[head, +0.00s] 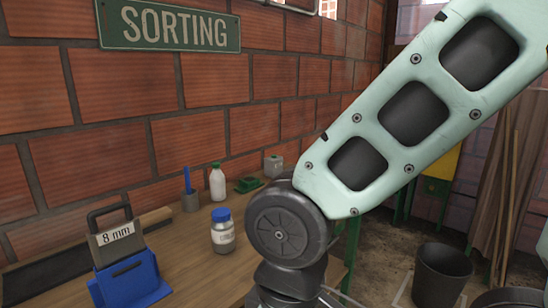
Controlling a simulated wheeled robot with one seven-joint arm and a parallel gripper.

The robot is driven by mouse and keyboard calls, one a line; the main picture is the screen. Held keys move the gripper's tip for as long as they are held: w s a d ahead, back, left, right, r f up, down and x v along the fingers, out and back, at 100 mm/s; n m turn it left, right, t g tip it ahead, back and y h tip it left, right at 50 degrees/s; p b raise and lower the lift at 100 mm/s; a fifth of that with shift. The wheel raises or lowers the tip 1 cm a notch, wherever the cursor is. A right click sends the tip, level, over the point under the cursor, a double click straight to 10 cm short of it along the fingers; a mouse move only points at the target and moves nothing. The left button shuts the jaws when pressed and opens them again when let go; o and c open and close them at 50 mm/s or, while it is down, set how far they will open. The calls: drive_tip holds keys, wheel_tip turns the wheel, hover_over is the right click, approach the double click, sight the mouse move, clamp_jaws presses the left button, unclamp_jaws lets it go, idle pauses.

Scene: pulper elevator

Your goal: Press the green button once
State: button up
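I cannot make out a green button for certain. A small green object (249,184) lies at the back of the wooden table, by the brick wall; its details are too small to tell. A yellow panel with a green part (436,186) shows behind my arm at the right, partly covered by it. My arm reaches down across the right half of the view. Its dark lower joint hangs in front of the table's right end, and my gripper is below the bottom edge, out of view.
A dark bucket (441,276) and leaning boards stand on the floor at right.

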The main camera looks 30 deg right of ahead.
clamp_jaws()
